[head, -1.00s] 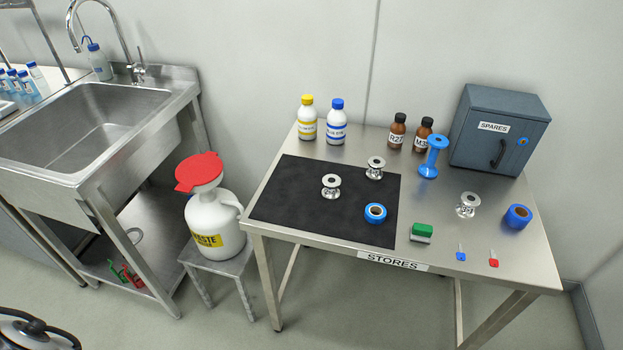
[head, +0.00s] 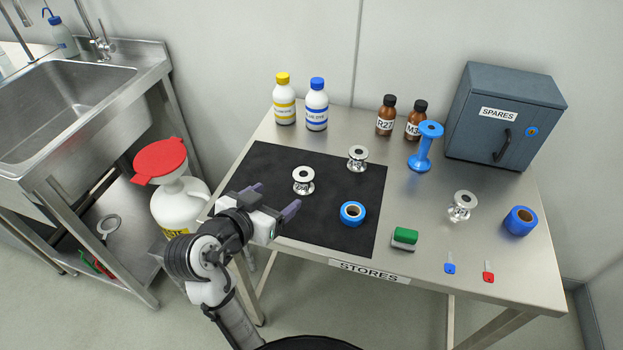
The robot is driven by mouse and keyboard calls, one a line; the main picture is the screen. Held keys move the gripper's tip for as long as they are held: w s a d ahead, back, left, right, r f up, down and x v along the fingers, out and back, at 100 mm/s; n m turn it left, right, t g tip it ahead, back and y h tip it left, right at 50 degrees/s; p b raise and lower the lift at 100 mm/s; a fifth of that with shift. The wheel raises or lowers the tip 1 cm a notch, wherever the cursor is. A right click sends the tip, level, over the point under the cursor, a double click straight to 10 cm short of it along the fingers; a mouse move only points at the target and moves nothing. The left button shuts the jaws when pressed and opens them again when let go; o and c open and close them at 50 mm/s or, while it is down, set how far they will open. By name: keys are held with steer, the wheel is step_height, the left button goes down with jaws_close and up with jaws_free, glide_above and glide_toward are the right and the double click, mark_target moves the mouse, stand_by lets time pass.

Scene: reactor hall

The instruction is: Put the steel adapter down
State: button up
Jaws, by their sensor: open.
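Three shiny steel spool-shaped adapters stand upright on the table. One steel adapter (head: 304,181) is on the black mat (head: 262,170), left of its middle. A second steel adapter (head: 357,158) is at the mat's back right. A third steel adapter (head: 461,206) stands on the bare steel at the right. The pictures do not show which one the task means. My gripper (head: 277,199) is open and seems empty, at the mat's front left edge. It is apart from the nearest adapter, with its two fingers spread.
A blue ring-shaped roll (head: 353,213) lies on the mat. Bottles and the SPARES cabinet (head: 504,115) line the back. The mat's front left is clear.

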mark_target(302, 177)
steer(key=p+x, duration=0.2)
steer(key=x, duration=1)
steer(key=shift+w, duration=0.25)
steer(key=shift+c, duration=0.3)
steer(key=shift+r, duration=0.1)
steer(key=c, duration=1.2)
